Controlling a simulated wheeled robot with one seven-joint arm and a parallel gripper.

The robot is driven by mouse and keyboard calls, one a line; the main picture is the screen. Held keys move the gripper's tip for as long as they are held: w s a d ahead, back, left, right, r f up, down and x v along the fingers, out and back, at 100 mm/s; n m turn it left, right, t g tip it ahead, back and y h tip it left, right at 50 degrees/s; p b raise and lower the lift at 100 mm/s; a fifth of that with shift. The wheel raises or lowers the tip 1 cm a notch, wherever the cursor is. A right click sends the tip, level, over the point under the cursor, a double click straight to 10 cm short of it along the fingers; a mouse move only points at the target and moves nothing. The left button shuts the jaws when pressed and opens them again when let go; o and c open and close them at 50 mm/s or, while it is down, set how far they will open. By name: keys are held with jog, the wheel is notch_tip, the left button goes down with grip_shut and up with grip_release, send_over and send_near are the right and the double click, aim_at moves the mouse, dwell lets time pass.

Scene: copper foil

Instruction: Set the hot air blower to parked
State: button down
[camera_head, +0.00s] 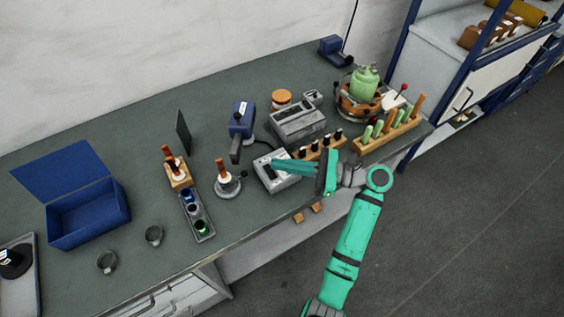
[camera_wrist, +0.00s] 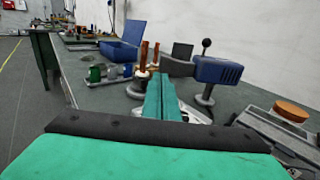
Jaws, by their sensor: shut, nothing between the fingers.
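The hot air blower (camera_head: 242,116) is a blue box-shaped body with a dark nozzle, standing mid-bench behind a small grey unit. The nozzle (camera_head: 236,149) points toward the front of the bench. In the wrist view the blower (camera_wrist: 218,70) stands on a post, right of my fingers, and a black-knobbed lever (camera_wrist: 206,44) shows above it. My gripper (camera_head: 276,165) reaches in from the right over the small grey unit (camera_head: 270,182). In the wrist view its green fingers (camera_wrist: 160,88) are together and empty, apart from the blower. They hide part of what lies beneath.
A round stand (camera_head: 228,188) with a brown handle is left of the grey unit. A larger grey box (camera_head: 298,124) stands behind it. A wooden rack (camera_head: 362,146) with green and orange handles is at right. An open blue box (camera_head: 90,222) lies far left.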

aim_at(238, 158)
jog(key=a, duration=0.3)
jog(key=w+a, duration=0.1)
jog(key=a, duration=0.3)
jog(key=w+a, duration=0.1)
jog(key=a, duration=0.2)
jog(key=shift+a, duration=0.3)
